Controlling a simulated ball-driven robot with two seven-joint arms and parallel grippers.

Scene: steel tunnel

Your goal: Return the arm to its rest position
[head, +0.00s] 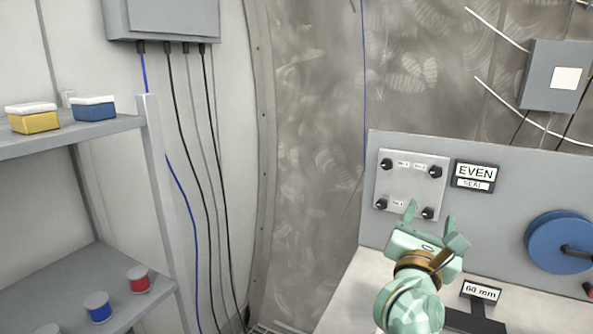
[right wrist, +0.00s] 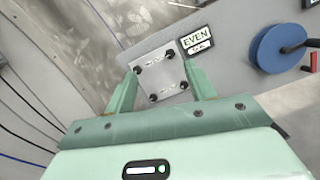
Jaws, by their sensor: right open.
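My right gripper (head: 430,224) is pale green and shows in the head view at the lower right, in front of a grey panel. Its two fingers are apart with nothing between them. In the right wrist view the open fingers (right wrist: 160,88) point toward a light square plate (right wrist: 160,76) with dark knobs at its corners. The same plate (head: 411,186) is on the grey panel in the head view, just behind the gripper, which hides part of its lower edge. I cannot tell whether the fingers touch it. My left gripper is not in view.
The grey panel (head: 500,210) carries an "EVEN SEAL" sign (head: 474,176) and a blue wheel (head: 557,242). A "60 mm" sign (head: 481,291) stands on the bench (head: 350,292). Shelves (head: 75,135) at the left hold a yellow box (head: 33,121) and a blue box (head: 94,110).

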